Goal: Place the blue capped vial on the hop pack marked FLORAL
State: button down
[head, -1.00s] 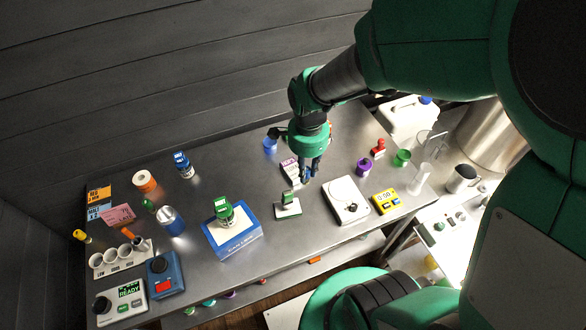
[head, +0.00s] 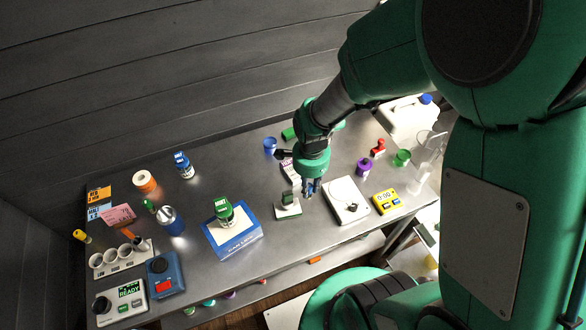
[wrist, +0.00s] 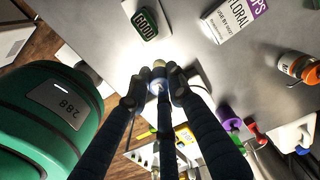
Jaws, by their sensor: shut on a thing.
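My gripper (head: 312,187) is shut on the blue capped vial (wrist: 157,73), which shows only in part between the fingertips. In the head view it hangs over the bench, between the green-topped block and the white scale. The hop pack marked FLORAL (wrist: 236,18), white with a purple band, lies at the top right of the wrist view, apart from the fingers. In the head view the pack (head: 289,171) lies just behind and left of my gripper. Its top looks bare.
A block with a green GOOD face (wrist: 145,23) sits close to the fingers; it also shows in the head view (head: 288,206). A white scale (head: 345,200) and yellow timer (head: 387,202) stand to the right. A blue-edged box (head: 233,240) stands left. Bench behind the blocks is partly clear.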

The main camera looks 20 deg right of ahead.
jog(key=w+d+f, duration=0.1)
jog(key=w, duration=1.4)
jog(key=shift+d+f+b, duration=0.15)
jog(key=shift+f+b, duration=0.05)
jog(key=shift+b, duration=0.15)
jog(key=shift+w+f, duration=0.25)
jog(key=shift+f, duration=0.65)
jog(key=shift+w+f, duration=0.2)
jog(key=shift+f, duration=0.65)
jog(key=shift+f+b, duration=0.2)
jog(key=shift+b, duration=0.1)
jog(key=c, duration=1.6)
grip_release()
jog(key=shift+o, duration=0.2)
jog(key=shift+r, duration=0.1)
